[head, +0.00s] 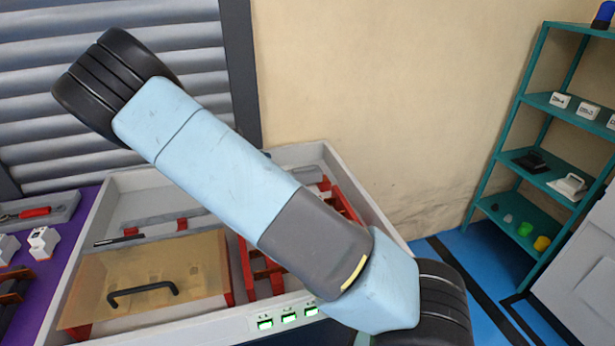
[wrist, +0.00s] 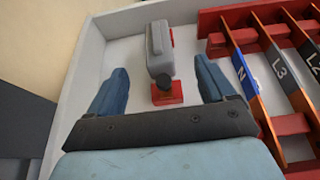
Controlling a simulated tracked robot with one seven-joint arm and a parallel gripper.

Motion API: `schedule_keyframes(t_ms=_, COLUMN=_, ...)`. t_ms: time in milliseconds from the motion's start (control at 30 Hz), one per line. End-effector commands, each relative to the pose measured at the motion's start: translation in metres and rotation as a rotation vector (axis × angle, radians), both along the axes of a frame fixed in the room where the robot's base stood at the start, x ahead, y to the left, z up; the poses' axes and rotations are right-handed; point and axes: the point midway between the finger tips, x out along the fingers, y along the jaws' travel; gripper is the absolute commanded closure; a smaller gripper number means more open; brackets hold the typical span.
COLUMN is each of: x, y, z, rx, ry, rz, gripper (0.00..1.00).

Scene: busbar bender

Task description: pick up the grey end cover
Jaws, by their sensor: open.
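My gripper (wrist: 160,68) is open, with one blue finger on each side of the cover's near end. Gaps show between both fingers and the cover, and nothing is held.
Orange-edged bars labelled N (wrist: 241,70), L3 and L2 stand in red supports (wrist: 226,42), close right of my gripper. The pale enclosure (head: 80,255) holds a clear panel with a black handle (head: 143,290). A teal shelf (head: 540,105) stands right; blue floor shows before it.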

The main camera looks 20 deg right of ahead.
Motion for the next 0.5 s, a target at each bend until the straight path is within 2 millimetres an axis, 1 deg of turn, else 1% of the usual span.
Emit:
schedule_keyframes(t_ms=67, x=0.002, y=0.001, z=-0.002, rx=-0.015, ry=0.006, rz=0.010, gripper=0.17)
schedule_keyframes(t_ms=167, x=0.002, y=-0.005, z=-0.005, rx=-0.021, ry=0.009, rz=0.014, gripper=0.17)
schedule_keyframes(t_ms=500, x=0.003, y=-0.057, z=-0.027, rx=-0.021, ry=0.009, rz=0.011, gripper=0.17)
